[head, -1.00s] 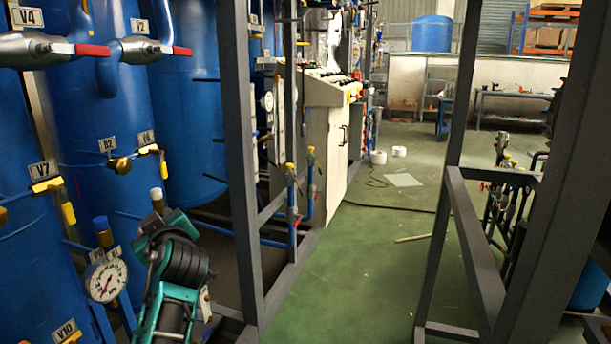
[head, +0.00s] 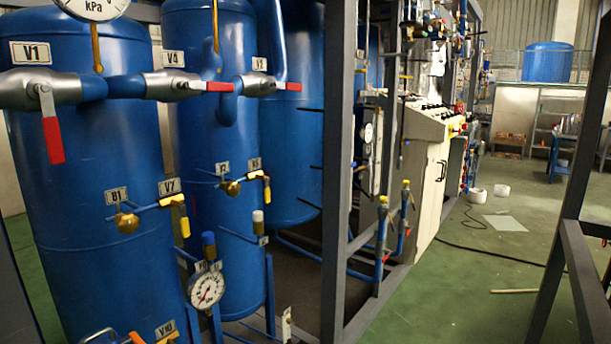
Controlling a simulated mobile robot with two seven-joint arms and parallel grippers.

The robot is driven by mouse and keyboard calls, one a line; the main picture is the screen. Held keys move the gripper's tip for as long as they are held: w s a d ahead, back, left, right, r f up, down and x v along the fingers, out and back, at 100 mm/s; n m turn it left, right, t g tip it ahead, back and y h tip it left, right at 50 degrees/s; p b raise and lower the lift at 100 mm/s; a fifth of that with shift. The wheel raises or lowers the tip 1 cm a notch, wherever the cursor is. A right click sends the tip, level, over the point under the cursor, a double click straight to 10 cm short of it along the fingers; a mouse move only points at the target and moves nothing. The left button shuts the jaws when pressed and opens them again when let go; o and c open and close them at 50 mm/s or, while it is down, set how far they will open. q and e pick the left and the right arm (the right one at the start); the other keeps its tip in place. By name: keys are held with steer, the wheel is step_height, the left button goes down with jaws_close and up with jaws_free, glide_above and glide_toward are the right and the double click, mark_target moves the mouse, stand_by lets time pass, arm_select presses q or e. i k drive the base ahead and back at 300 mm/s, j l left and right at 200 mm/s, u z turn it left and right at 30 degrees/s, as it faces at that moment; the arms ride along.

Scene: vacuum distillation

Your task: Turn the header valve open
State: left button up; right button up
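Three grey metal valves with red lever handles sit in a row on the blue header pipe (head: 110,87) at the upper left. The valve labelled V1 (head: 62,90) is the nearest; its red handle (head: 52,138) hangs straight down, across the pipe. The middle valve (head: 172,85) has its red handle (head: 219,86) lying along the pipe. The far valve (head: 258,84) also has its red handle (head: 290,87) lying along the pipe. Which one the task calls the header valve is not shown. Neither of my grippers is in view.
Large blue tanks (head: 85,175) stand behind the header. A kPa gauge (head: 92,6) tops the pipe. Lower down are small yellow-handled valves (head: 180,215) and another gauge (head: 206,287). A dark frame post (head: 338,170) rises right of the tanks. Green floor (head: 455,295) is open further right.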

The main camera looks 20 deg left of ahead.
mark_target(51, 123)
steer(key=u, duration=1.7)
steer(key=i+j, duration=0.15)
steer(key=j, duration=0.15)
steer(key=i+j, duration=0.15)
steer(key=j, duration=0.2)
steer(key=i+j+z, duration=0.15)
steer(key=j, duration=0.25)
steer(key=i+j+z, duration=0.2)
steer(key=j, duration=0.2)
steer(key=z, duration=1.85)
steer(key=k+l, duration=0.05)
